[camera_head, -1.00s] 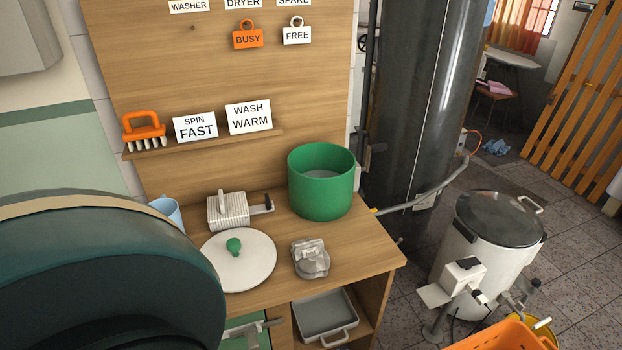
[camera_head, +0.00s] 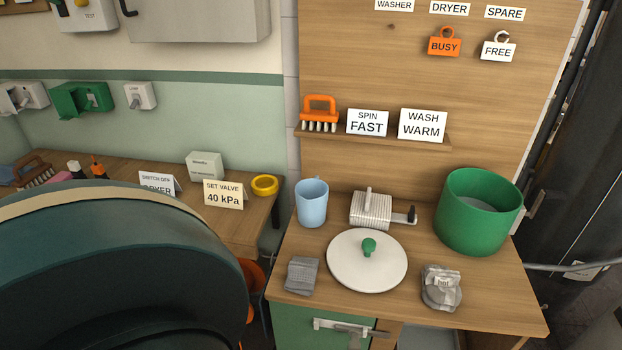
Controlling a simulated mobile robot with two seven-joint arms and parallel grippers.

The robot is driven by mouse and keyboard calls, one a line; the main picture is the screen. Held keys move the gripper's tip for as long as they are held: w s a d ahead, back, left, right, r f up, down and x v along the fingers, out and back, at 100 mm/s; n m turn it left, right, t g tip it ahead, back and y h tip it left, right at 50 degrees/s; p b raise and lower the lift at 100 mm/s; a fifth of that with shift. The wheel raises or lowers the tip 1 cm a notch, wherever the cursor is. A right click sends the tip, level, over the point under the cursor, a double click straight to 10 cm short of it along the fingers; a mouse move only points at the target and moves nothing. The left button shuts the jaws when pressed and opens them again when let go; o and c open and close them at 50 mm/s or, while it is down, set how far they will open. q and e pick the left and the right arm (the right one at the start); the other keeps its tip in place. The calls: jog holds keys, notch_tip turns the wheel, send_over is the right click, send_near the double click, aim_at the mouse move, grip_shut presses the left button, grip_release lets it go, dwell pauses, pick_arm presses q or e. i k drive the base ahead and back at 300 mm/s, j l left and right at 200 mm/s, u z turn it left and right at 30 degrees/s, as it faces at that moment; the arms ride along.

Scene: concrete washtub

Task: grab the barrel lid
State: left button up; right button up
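A round white lid (camera_head: 345,271) with a green knob (camera_head: 369,247) lies flat, knob up, on the wooden worktop. A green open round tub (camera_head: 478,222) stands on the worktop to its right and farther back, apart from it. Neither of my grippers is in view, and nothing is touching the lid.
Close around the lid are a blue mug (camera_head: 311,203), a ribbed white block (camera_head: 371,209), a grey folded cloth (camera_head: 301,275) and a grey packet (camera_head: 441,287). A wooden back panel (camera_head: 350,60) rises behind. A second table with signs (camera_head: 223,193) is at left.

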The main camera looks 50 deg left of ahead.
aim_at(364, 259)
jog(key=u, duration=1.1)
